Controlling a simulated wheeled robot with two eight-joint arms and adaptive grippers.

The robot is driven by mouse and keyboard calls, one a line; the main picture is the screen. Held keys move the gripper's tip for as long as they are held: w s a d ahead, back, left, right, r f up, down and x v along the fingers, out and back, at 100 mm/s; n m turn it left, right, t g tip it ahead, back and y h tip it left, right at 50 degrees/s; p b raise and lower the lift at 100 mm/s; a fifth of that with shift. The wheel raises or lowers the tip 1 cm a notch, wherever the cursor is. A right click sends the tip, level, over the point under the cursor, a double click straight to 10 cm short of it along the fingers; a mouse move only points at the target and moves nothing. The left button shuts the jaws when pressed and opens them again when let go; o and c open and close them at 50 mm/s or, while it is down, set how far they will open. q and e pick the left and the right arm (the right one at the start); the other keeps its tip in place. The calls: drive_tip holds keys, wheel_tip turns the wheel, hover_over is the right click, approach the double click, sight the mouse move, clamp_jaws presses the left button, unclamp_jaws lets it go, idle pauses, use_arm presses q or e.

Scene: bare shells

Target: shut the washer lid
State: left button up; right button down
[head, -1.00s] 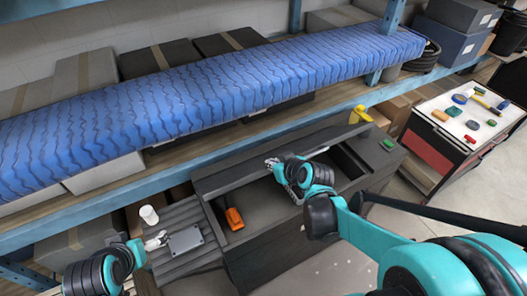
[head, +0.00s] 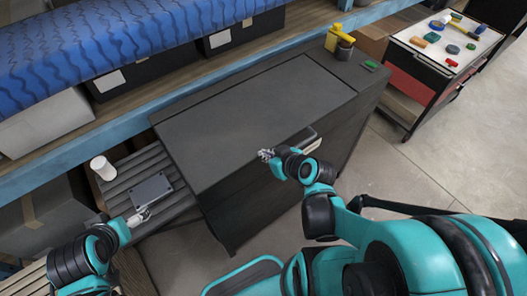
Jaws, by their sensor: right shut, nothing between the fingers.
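The washer is a dark grey box (head: 235,210) in the middle of the head view. Its flat lid (head: 260,110) lies down over the top opening, and the inside is hidden. It looks level with the top; a small gap at the front edge cannot be ruled out. My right gripper (head: 265,154) is shut and empty at the lid's front edge, close over it; I cannot tell whether it touches. My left gripper (head: 138,217) is at the lower left over a slatted surface, away from the lid; its fingers are too small to read.
A slatted bench (head: 150,165) left of the washer holds a white cup (head: 103,168) and a grey plate (head: 151,189). A yellow item and cups (head: 340,40) and a green block (head: 370,65) sit at the washer's back right. A tool cart (head: 450,50) stands right. Floor in front is open.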

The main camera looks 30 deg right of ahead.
drive_tip(key=shift+s+f+b, duration=0.25)
drive_tip(key=shift+f+b, duration=0.1)
drive_tip(key=shift+f, duration=0.2)
drive_tip(key=shift+s+f+b, duration=0.25)
drive_tip(key=shift+f+b, duration=0.05)
drive_tip(key=shift+f, duration=0.25)
drive_tip(key=shift+w+d, duration=0.1)
drive_tip(key=shift+w, duration=0.25)
drive_tip(key=shift+r, duration=0.2)
drive_tip(key=v, duration=0.7)
drive_tip(key=shift+s, duration=0.45)
